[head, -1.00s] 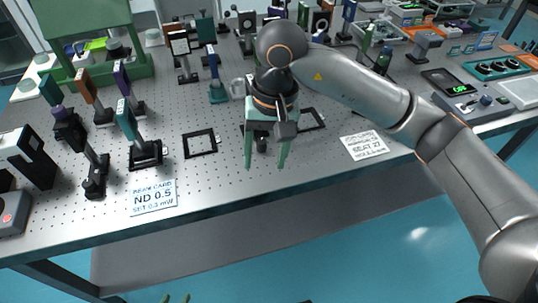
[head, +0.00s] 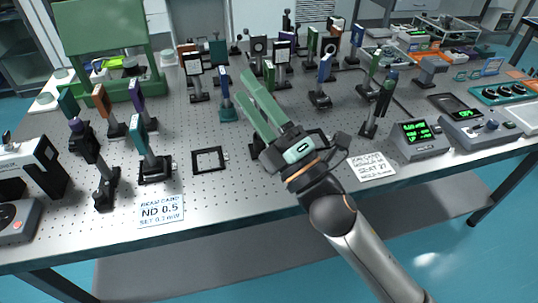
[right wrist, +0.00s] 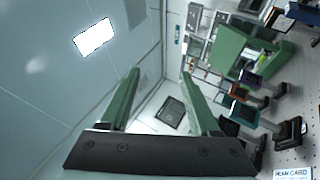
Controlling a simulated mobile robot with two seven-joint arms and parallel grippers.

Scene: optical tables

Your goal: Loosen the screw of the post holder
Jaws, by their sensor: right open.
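My right gripper (head: 246,88) is raised over the middle of the table, its green fingers apart and pointing up and left. It is empty in the right wrist view (right wrist: 158,75). Several post holders stand on the table: one with a teal plate (head: 155,168) front left, a dark one (head: 102,190) beside it, and one (head: 370,125) right of my gripper. I cannot tell which one the task names, and the screws are too small to make out. A black part at the left of my gripper's body is mostly hidden. My left gripper is out of view.
The perforated table (head: 230,195) is bare along its front middle. A flat black frame (head: 210,160) lies left of my gripper, and an ND 0.5 card (head: 161,209) lies nearer the edge. A green stand (head: 100,40) is back left; control boxes (head: 420,138) are at right.

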